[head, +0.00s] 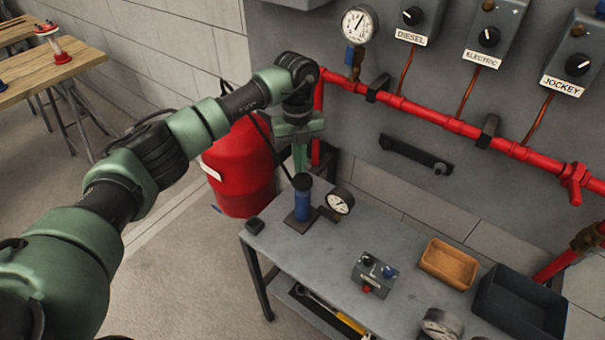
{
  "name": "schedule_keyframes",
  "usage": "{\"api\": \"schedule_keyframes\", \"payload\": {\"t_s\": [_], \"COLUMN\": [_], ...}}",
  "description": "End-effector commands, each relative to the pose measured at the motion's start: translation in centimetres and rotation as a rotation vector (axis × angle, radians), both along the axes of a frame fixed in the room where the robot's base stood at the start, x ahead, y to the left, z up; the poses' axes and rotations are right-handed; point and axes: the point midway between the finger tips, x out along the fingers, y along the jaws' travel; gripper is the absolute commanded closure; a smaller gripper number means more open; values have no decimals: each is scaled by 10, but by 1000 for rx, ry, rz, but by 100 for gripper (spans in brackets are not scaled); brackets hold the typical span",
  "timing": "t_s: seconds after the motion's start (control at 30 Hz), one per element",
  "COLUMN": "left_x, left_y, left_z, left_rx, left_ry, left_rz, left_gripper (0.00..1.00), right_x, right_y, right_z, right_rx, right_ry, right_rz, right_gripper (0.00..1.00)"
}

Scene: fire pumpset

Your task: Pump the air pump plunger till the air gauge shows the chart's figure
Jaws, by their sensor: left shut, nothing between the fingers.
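The air pump (303,204) is a small blue cylinder on a dark base at the left end of the grey bench. Its black top (302,182) shows just under my left gripper (300,168). The gripper points down over the pump, fingers shut and empty; whether it touches the plunger I cannot tell. The air gauge (340,200), a small dial with a white face, stands right beside the pump; its reading is too small to tell. No chart shows. My right gripper is not in view.
The bench (400,240) also holds a small switch box (373,275), a wooden tray (448,262), a dark bin (518,303) and another gauge (441,325). A red pipe (440,118) crosses the wall panel behind. A red tank (240,170) stands left of the bench.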

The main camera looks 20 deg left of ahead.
Motion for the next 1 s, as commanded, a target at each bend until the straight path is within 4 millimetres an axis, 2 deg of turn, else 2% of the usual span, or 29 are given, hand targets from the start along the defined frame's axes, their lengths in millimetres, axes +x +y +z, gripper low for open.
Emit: {"api": "schedule_keyframes", "payload": {"t_s": [0.33, 0.43, 0.8, 1.0], "left_x": [4, 6, 12, 13], "left_y": [4, 4, 8, 8], "left_z": [1, 6, 64, 78], "left_rx": [4, 3, 3, 3], "left_ry": [0, -3, -5, -3], "left_rz": [2, 2, 3, 3], "left_gripper": [100, 100, 100, 100], "right_x": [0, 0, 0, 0], "right_y": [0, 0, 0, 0], "right_z": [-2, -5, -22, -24], "right_rx": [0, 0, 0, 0], "right_ry": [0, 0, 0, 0], "right_rz": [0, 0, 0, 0], "right_gripper": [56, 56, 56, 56]}}
